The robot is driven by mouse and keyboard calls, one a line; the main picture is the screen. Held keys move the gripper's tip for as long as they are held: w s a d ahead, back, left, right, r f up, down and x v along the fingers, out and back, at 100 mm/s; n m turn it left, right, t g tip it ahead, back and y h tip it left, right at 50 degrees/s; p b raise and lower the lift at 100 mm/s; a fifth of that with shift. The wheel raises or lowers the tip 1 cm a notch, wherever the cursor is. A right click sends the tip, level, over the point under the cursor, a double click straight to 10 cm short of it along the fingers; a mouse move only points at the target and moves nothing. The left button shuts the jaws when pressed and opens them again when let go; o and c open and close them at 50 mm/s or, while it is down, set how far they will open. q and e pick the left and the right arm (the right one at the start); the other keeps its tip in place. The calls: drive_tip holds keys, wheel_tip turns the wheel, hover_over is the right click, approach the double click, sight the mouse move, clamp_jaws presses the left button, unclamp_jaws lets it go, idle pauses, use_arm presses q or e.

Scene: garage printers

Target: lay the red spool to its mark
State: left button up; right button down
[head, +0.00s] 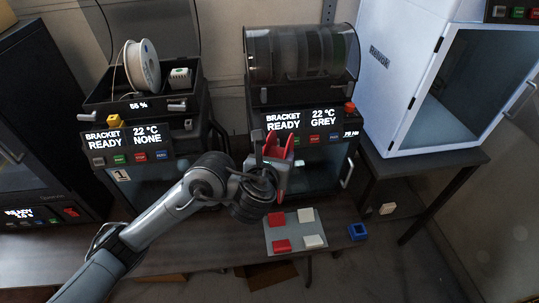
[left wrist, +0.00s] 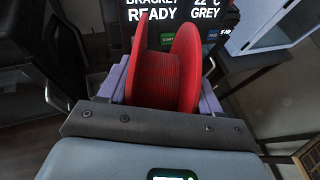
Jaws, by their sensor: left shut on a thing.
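The red spool (head: 275,147) is held up in front of the right-hand printer, above the table. In the left wrist view the spool (left wrist: 158,80) sits between the fingers, its two flanges and ribbed red core showing. My left gripper (head: 272,152) is shut on it; it also shows in the left wrist view (left wrist: 160,95). Part of the spool is hidden behind the gripper in the head view. A grey mat (head: 296,228) with red and white squares lies on the table below the gripper; I cannot tell which spot is the mark. My right gripper is not in view.
The left printer (head: 140,105) reads NONE and carries a white spool (head: 143,65). The right printer (head: 302,118) reads GREY, with a clear-lidded spool box (head: 302,58) on top. A blue square piece (head: 357,231) lies right of the mat. A white cabinet (head: 410,75) stands at right.

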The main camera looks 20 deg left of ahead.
use_arm(q)
drive_tip(key=w+f+n+y+b, duration=0.2)
drive_tip(key=f+b, duration=0.9)
drive_tip(key=f, duration=0.3)
drive_tip(key=w+d+f+n+g+y+b, duration=0.1)
drive_tip(key=f+n+y+b, duration=0.1)
drive_tip(key=f+b, duration=0.9)
wheel_tip(320, 180, down, 3)
drive_tip(key=shift+w+d+r+n+g+y, duration=0.1)
drive_tip(key=shift+w+d+n+g+y, duration=0.25)
drive_tip(key=shift+y, duration=0.35)
drive_tip(key=shift+a, duration=0.1)
wheel_tip(320, 180, down, 8)
drive_tip(key=b, duration=0.4)
